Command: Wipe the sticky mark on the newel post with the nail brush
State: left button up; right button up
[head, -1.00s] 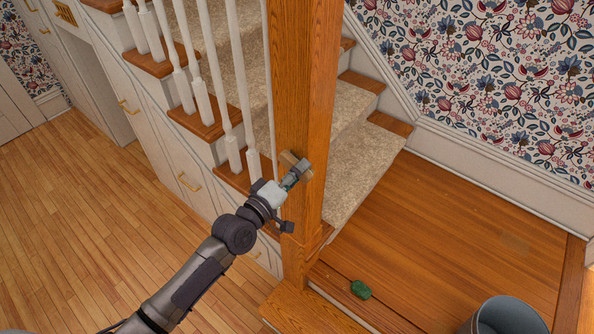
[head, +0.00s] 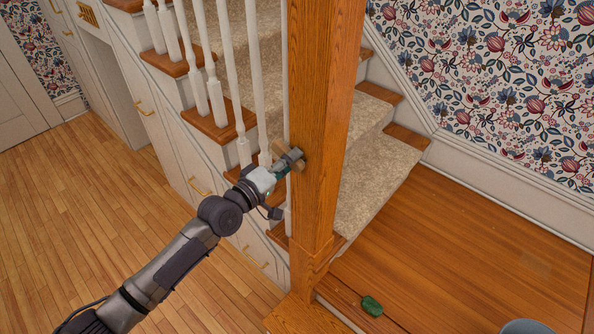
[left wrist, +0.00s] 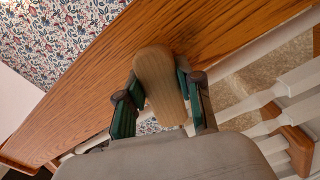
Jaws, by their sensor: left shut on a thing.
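The newel post (head: 328,110) is a tall square orange-brown wooden post in the middle of the head view. My left gripper (head: 288,164) is shut on the nail brush (head: 281,150), at the post's left edge. In the left wrist view, the brush's pale wooden back (left wrist: 158,82) sits between the two green-sided fingers, against or very close to the post (left wrist: 95,85). I cannot tell whether the bristles touch it; they are hidden. I cannot make out a sticky mark on the post. My right gripper is not in view.
White balusters (head: 239,85) stand just left of the post, close to my left gripper. Carpeted stairs (head: 375,175) rise behind it. A small green object (head: 372,306) lies on the wooden landing, and a grey container (head: 526,327) shows at the bottom right.

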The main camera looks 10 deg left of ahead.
pick_arm(q)
jog(key=shift+w+a+r, duration=0.1)
jog(key=shift+a, duration=0.05)
jog(key=shift+p+v, duration=0.55)
jog(key=shift+v, duration=2.35)
jog(key=v, duration=0.3)
